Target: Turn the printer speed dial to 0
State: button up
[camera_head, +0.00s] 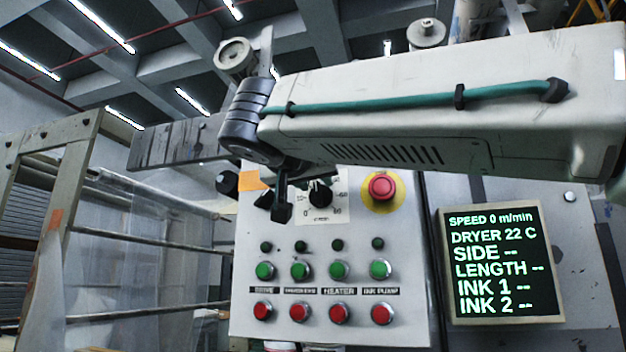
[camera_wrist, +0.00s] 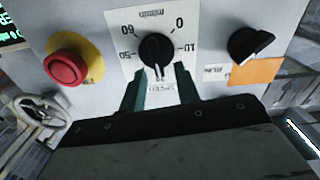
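The speed dial (camera_wrist: 157,50) is a round black knob on a white scale plate (camera_wrist: 133,18). In the wrist view, which shows the panel roughly upside down, its white mark points down, around the partly covered 30; 0 is at the upper right. My gripper (camera_wrist: 160,70) is open, its two dark green fingers straddling the dial's lower side with gaps; I see no contact. In the head view the dial (camera_head: 320,194) sits at the panel's top, and my gripper (camera_head: 282,211) is in front, slightly left, partly hidden by my arm.
A red emergency button (camera_head: 381,187) sits right of the dial; another black knob (camera_wrist: 250,44) and an orange label (camera_wrist: 257,71) are on its other side. Green and red buttons fill the panel (camera_head: 245,330) below. A screen (camera_head: 501,264) reads SPEED 0 m/min.

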aim_at(313, 204)
grip_shut()
jog(key=shift+n, duration=0.3)
jog(key=n, duration=0.3)
jog(key=a+n, duration=0.1)
jog(key=n, duration=0.3)
jog(key=f+n, duration=0.1)
jog(key=n, duration=0.3)
jog(key=shift+w+a+f, duration=0.1)
jog(key=shift+w+a, duration=0.1)
jog(key=shift+w, duration=0.05)
jog(key=n, duration=0.3)
jog(key=shift+f+n, duration=0.25)
jog(key=shift+n, duration=0.15)
jog(key=n, duration=0.3)
jog(key=shift+f+n, duration=0.3)
jog(key=shift+f, duration=0.05)
jog(key=n, duration=0.4)
jog(key=f+n, duration=0.1)
jog(key=n, duration=0.1)
jog(key=shift+d, duration=0.2)
jog(key=shift+n, duration=0.4)
